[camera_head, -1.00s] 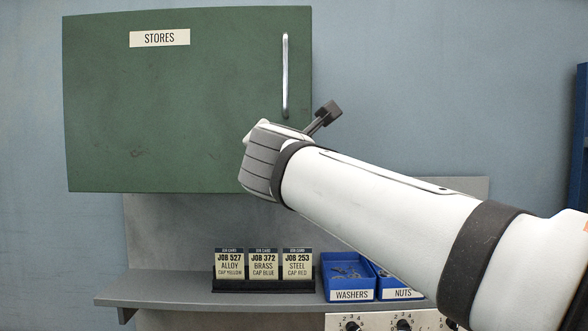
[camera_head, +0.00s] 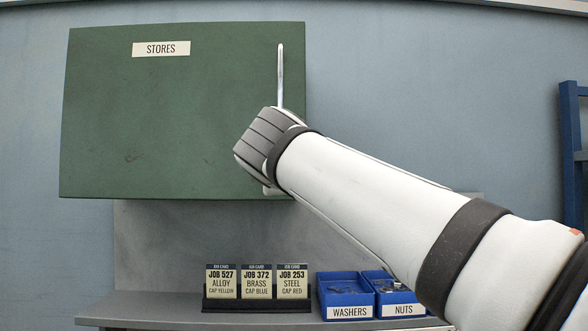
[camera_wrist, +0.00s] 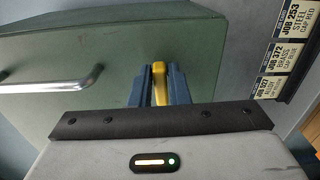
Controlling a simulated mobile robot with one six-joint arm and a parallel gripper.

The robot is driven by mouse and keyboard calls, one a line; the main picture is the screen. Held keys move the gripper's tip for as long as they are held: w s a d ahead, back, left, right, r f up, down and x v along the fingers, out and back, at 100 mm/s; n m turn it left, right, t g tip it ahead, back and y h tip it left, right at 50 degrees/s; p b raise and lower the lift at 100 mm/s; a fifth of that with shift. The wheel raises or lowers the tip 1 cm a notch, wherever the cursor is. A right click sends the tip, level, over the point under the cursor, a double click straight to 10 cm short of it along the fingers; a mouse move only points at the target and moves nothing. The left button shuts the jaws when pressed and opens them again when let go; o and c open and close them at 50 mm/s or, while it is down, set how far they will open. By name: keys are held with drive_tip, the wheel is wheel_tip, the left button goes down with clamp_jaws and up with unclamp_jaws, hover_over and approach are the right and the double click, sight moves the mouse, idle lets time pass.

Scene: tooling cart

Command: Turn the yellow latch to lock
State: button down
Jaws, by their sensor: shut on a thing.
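The yellow latch (camera_wrist: 159,84) shows in the wrist view at the edge of the green stores cabinet (camera_head: 180,110). My gripper (camera_wrist: 158,88) has its two blue-grey fingers shut on it, one on each side. Only the part of the latch between and just above the fingers shows, so I cannot tell how far it is turned. In the head view my wrist covers the cabinet's lower right corner and hides the latch and the fingertips. The cabinet's front looks closed.
A metal handle (camera_head: 280,75) stands upright on the cabinet front, just above my wrist. Below, a shelf (camera_head: 140,312) holds job cards (camera_head: 257,283), a washers bin (camera_head: 345,297) and a nuts bin (camera_head: 392,295). A blue rack (camera_head: 572,150) stands far right.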

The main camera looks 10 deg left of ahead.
drive_tip(key=shift+m, duration=0.4)
drive_tip(key=c, duration=1.4)
unclamp_jaws()
drive_tip(key=shift+c, duration=0.2)
drive_tip(key=b+v, duration=0.2)
drive_tip(key=v, duration=0.5)
drive_tip(key=shift+s+d, duration=0.15)
drive_tip(key=shift+s, duration=0.25)
